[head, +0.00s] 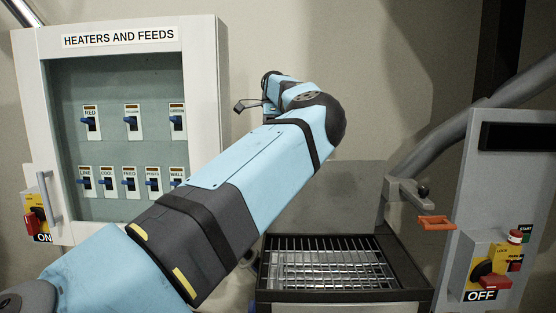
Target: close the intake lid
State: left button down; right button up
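The intake is a dark box with a metal grate (330,268) at the lower middle. A flat grey panel, which looks like its lid (352,190), stands upright behind the grate, so the intake is open. My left arm crosses from the lower left, over the panel's left part, and bends above it. A small dark part at the arm's far end, seemingly my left gripper (248,105), is well above and left of the lid, apart from it. Its fingers are too small and hidden to read. My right gripper is not in view.
A white cabinet (228,150) labelled HEATERS AND FEEDS, with several switches, hangs at left. A grey bracket (408,191) and an orange loop (435,223) sit right of the lid. A grey control panel (510,190) with a switch at OFF stands at far right.

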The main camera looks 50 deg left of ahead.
aim_at(343, 196)
jog(key=i+j, duration=0.2)
jog(key=j, duration=0.15)
jog(key=i+j, duration=0.2)
jog(key=j, duration=0.15)
jog(key=i+j, duration=0.15)
jog(key=j, duration=0.2)
